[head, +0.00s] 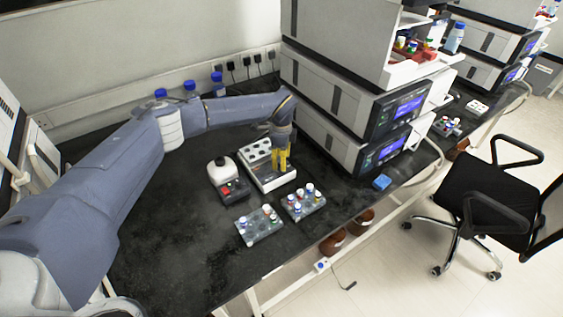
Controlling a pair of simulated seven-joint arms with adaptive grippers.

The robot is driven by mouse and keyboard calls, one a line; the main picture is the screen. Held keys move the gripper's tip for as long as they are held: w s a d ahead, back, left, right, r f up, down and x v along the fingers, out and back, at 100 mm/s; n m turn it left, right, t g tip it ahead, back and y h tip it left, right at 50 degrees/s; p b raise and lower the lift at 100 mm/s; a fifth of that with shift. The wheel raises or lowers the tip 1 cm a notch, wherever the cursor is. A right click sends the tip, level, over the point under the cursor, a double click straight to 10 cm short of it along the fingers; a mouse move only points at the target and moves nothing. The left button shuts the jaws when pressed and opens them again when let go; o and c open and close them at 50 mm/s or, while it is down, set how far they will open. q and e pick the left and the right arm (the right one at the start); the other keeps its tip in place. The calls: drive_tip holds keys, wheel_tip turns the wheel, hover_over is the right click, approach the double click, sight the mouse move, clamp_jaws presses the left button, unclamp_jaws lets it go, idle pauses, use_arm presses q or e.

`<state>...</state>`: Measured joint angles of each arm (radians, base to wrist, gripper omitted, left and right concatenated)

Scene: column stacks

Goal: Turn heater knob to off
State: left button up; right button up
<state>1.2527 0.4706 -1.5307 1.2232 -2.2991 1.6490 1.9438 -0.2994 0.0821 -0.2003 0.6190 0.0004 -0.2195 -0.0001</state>
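My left arm comes in from the left, and my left gripper (280,165) points down over the right part of a white block-like device (272,183) with round dark wells on top, which looks like the heater. Its yellow fingers are close together at the device's right side. I cannot tell whether they touch it or hold anything. The heater knob cannot be made out; the fingers may hide it. My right gripper is not in view.
A small white-and-grey device (222,172) with a red front part stands just left of the heater. Two vial racks (259,226) (304,203) stand in front. Stacked instruments (345,95) rise close on the right. Blue-capped bottles (190,88) stand behind the arm. The bench's front left is clear.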

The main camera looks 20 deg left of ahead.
use_arm(q)
wheel_tip(320, 180, up, 11)
drive_tip(key=shift+f, duration=0.2)
idle(0.3)
